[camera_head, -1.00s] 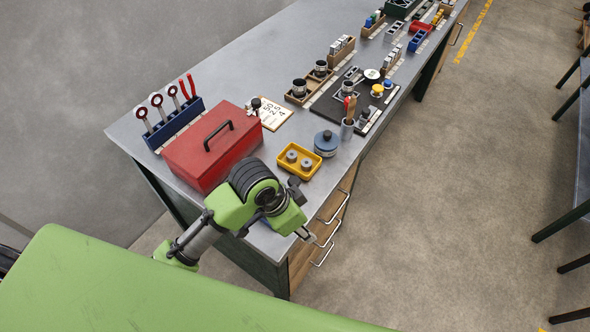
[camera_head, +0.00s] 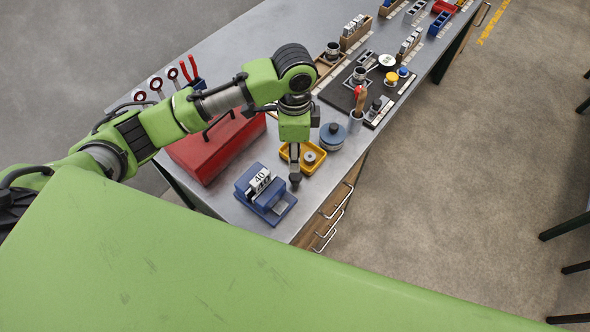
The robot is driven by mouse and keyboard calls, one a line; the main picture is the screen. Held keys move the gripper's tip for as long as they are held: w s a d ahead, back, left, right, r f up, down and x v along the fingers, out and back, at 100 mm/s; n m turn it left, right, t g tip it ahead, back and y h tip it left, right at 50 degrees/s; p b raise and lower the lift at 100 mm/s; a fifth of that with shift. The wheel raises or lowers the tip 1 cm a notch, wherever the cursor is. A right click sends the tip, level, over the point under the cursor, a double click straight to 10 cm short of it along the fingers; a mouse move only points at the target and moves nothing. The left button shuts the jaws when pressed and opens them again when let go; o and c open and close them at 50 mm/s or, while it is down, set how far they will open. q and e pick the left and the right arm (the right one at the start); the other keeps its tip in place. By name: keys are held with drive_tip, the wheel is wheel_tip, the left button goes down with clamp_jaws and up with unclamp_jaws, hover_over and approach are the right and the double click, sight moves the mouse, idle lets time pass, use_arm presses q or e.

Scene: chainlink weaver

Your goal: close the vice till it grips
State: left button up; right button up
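The blue vice (camera_head: 250,180) stands on the near end of the grey bench. A block with a white label reading 40 (camera_head: 259,180) sits at its jaws; I cannot tell whether both jaws touch it. My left gripper (camera_head: 295,181) points down just right of the vice, over the bench by its right side. The fingertips look narrow and close together, and nothing is clearly seen between them. Whether they touch the vice is unclear. My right gripper is not in view.
A yellow tray (camera_head: 314,168) with metal rings is just behind my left gripper. A blue round tin (camera_head: 332,136) stands beyond it. A red toolbox (camera_head: 205,160) lies to the left, partly under my arm. The bench's front edge is close to the vice.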

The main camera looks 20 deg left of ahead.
sight(295, 175)
use_arm(q)
wheel_tip(295, 175, down, 9)
drive_tip(key=shift+s+f+p, duration=0.15)
drive_tip(key=shift+f+p, duration=0.05)
drive_tip(key=shift+p, duration=0.7)
drive_tip(key=c, duration=0.8)
